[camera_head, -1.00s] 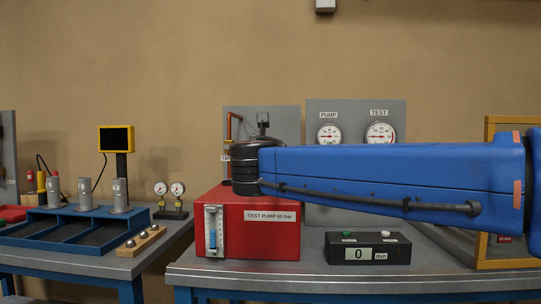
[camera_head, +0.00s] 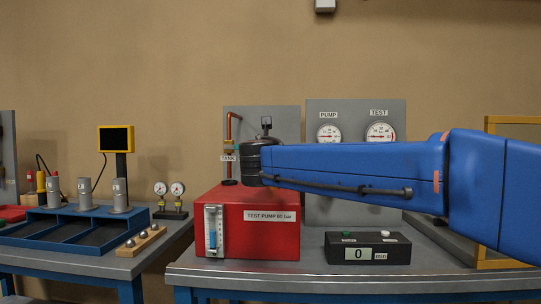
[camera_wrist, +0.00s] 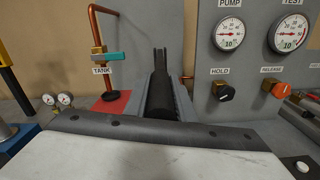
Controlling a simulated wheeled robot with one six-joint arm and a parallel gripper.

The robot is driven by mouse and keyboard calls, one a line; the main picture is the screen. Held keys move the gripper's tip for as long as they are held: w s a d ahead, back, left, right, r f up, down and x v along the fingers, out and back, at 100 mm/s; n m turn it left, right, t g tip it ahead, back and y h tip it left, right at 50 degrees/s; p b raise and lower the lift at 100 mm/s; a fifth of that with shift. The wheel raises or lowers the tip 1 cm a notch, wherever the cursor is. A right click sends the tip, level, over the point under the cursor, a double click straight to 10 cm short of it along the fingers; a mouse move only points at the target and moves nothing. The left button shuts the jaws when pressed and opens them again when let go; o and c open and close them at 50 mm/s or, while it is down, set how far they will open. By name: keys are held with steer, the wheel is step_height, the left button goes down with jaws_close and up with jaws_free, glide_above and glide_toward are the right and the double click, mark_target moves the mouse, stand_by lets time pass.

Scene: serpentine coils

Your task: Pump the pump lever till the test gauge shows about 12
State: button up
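The dark pump lever (camera_wrist: 160,92) runs away from the wrist camera in the middle of the wrist view. My gripper (camera_wrist: 166,100) appears closed around its grip, with grey finger sides along both edges. The red test pump (camera_head: 262,222) stands on the bench in the head view, below the end of my arm. The test gauge (camera_wrist: 292,33) is at upper right in the wrist view and also shows on the grey panel in the head view (camera_head: 380,132). Its needle is too small to read surely. My arm hides the lever in the head view.
The pump gauge (camera_wrist: 229,33) is left of the test gauge. Below are the black hold knob (camera_wrist: 222,91) and the orange release knob (camera_wrist: 279,90). A copper pipe with a teal tank valve handle (camera_wrist: 114,56) stands left. A black counter box (camera_head: 367,247) shows 0.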

jaws_close()
steer(key=shift+w+r+g, duration=0.15)
steer(key=shift+r+g, duration=0.75)
steer(key=shift+r, duration=1)
steer(key=o, duration=0.7)
jaws_free()
steer(key=shift+o, duration=0.2)
steer(key=s+r, duration=0.2)
steer(key=s, duration=1.5)
steer(key=shift+s+a+r, duration=0.15)
steer(key=shift+a+r, duration=0.1)
